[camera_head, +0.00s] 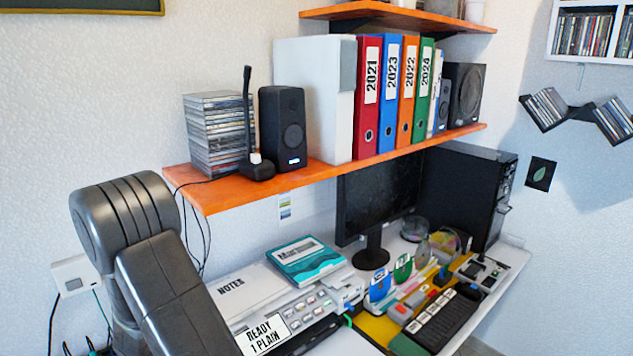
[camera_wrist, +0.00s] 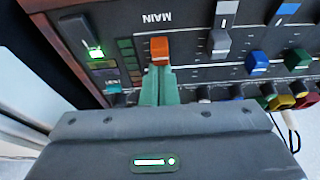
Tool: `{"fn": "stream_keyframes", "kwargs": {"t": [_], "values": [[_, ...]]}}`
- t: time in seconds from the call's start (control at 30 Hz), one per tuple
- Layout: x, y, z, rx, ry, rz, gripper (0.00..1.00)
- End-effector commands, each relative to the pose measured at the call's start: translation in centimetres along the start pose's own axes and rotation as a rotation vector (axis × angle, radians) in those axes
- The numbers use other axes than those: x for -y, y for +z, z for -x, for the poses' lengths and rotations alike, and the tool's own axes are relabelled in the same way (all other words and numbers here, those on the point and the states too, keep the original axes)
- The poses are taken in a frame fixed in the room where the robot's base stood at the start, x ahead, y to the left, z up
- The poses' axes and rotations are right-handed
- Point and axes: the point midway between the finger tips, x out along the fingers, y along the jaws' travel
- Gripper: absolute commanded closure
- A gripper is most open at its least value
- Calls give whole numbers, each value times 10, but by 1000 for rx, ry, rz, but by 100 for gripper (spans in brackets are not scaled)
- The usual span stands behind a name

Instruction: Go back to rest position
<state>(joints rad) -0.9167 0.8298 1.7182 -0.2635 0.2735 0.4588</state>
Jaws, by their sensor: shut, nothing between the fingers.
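My gripper (camera_wrist: 158,74) shows in the wrist view, with its green fingers shut together and nothing between them. The fingertips are right by an orange slider knob (camera_wrist: 159,50) on a dark control panel (camera_wrist: 115,18) marked MAIN; I cannot tell whether they touch it. In the head view, my arm fills the lower left, and my gripper is out of sight.
An orange shelf (camera_head: 225,192) holds binders, speakers and disc cases above the desk. A monitor (camera_head: 375,195) and a black computer tower (camera_head: 465,195) stand on the desk. A printer (camera_head: 300,315) carries books. In the wrist view, other knobs (camera_wrist: 257,62) lie right of the fingers.

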Motion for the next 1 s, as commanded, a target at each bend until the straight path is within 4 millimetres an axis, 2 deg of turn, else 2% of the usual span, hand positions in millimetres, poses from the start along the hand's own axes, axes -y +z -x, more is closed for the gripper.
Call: {"fn": "stream_keyframes", "kwargs": {"t": [0.13,0.4,0.77,1.0], "values": [[0,-14,0,0,0,-1,100],[0,-22,-6,0,0,0,100],[0,-22,-7,0,0,0,100],[0,-10,-6,-1,0,0,100]]}}
